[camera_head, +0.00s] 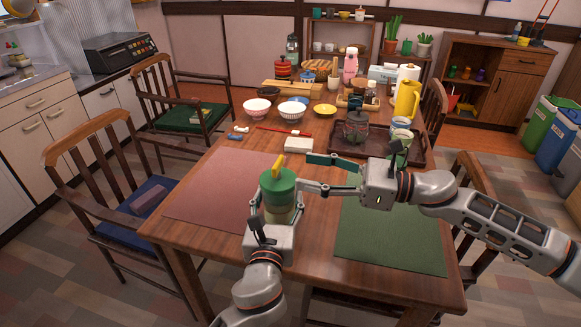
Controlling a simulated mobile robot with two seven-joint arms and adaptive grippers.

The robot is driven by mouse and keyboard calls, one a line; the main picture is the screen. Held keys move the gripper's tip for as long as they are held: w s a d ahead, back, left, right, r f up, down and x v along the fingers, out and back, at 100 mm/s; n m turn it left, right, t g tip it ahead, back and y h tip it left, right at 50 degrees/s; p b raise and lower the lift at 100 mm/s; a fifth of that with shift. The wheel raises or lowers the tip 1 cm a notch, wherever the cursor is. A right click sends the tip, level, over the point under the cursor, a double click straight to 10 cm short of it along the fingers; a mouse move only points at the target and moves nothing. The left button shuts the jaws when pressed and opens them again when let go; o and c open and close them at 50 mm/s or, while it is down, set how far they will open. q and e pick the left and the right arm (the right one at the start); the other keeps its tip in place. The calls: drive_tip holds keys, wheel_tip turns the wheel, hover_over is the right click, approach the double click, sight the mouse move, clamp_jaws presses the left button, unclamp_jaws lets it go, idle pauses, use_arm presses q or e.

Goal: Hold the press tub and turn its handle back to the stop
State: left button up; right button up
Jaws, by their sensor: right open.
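The press tub (279,189) has a green lid and a pale lower body. It stands upright near the front middle of the table, by the red-brown mat. Its yellow handle (278,169) sticks up from the lid at a slight tilt. My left gripper (276,213) comes from the front with its fingers on either side of the tub's body and appears closed on it; the gripper hides the tub's lower front. My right gripper (304,173) is open and empty, just right of the lid, with its fingers pointing left toward the tub.
A red-brown mat (215,190) lies left of the tub and a green mat (390,240) lies right. Behind are a white box (298,145), several bowls, a dark tray (415,152) with a teapot (357,128), and a yellow jug (406,98). The left mat is clear.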

drive_tip(key=shift+v, duration=2)
use_arm(q)
drive_tip(key=o, duration=1.8)
